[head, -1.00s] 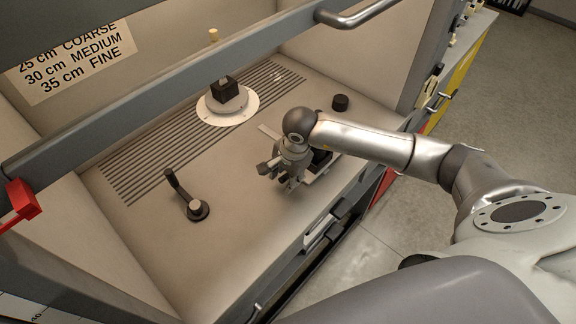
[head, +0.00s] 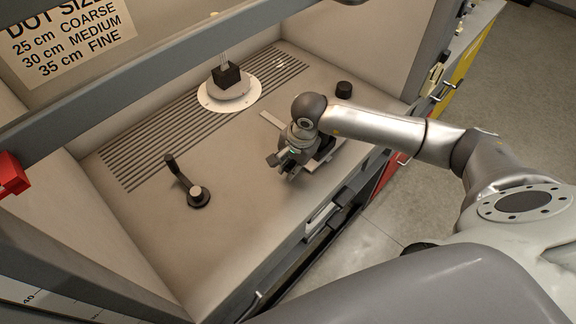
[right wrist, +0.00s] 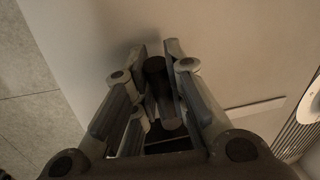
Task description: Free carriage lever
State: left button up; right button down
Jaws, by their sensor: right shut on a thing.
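My right gripper (head: 285,168) is low over the right front part of the cabinet floor. In the right wrist view its two fingers (right wrist: 160,90) are closed around a dark round-ended lever (right wrist: 155,68), which I take to be the carriage lever. The grip hides most of it in the head view. A dark carriage block (head: 325,150) shows partly behind my gripper, beside a pale flat strip (head: 270,120). A separate black crank-like lever (head: 178,172) with a pale knob stands on the floor to the left, untouched. My left gripper is out of view.
A black block stands on a white round disc (head: 247,101) by the slotted grille (head: 150,150). A black knob (head: 343,89) sits at the back right. The grey frame bar (head: 130,80) crosses above. The floor between crank and gripper is clear.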

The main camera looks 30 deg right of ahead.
jog(key=shift+s+d+f+n, duration=0.15)
jog(key=shift+s+d+n, duration=0.05)
jog(key=shift+n, duration=0.3)
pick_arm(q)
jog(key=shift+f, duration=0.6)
pick_arm(e)
jog(key=shift+s, duration=0.1)
